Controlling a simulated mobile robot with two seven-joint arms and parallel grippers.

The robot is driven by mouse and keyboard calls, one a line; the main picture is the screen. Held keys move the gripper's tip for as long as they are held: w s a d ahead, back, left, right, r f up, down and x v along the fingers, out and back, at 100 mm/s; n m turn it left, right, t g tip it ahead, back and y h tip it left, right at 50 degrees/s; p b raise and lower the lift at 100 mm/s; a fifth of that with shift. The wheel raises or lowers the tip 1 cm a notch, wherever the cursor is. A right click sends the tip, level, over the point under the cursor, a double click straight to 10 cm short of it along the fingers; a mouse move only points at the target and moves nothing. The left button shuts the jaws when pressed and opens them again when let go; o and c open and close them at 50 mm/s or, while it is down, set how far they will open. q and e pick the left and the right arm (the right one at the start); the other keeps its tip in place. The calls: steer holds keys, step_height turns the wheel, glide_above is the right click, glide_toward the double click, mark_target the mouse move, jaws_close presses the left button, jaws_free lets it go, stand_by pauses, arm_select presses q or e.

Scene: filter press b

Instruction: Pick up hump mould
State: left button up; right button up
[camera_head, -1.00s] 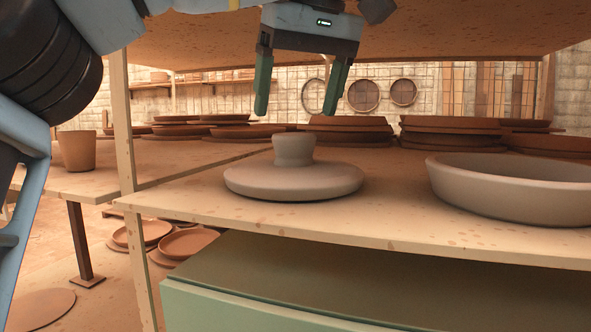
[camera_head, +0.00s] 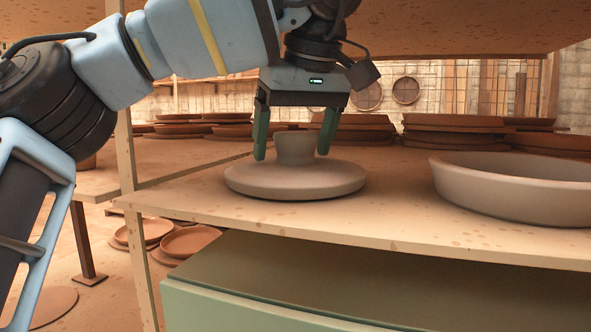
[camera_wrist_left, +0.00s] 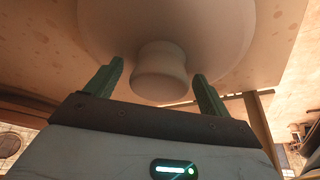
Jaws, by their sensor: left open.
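The hump mould (camera_head: 294,180) is a grey disc with a short knob on top. It sits upright on the wooden shelf (camera_head: 400,215). My left gripper (camera_head: 294,156) is open, with its green fingers pointing down on either side of the knob, and a gap shows at each side. In the left wrist view the hump mould (camera_wrist_left: 160,72) shows its knob between the two fingertips of the left gripper (camera_wrist_left: 158,78), with no contact visible. My right gripper is not in view.
A large grey round dish (camera_head: 510,190) stands to the right on the same shelf. An upper shelf (camera_head: 440,28) hangs low above the arm, and a wooden post (camera_head: 127,170) stands at the left.

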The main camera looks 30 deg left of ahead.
arm_select(q)
steer(key=shift+c, duration=0.2)
steer(key=c, duration=1.6)
steer(key=shift+c, duration=0.2)
steer(key=shift+d+r, duration=0.1)
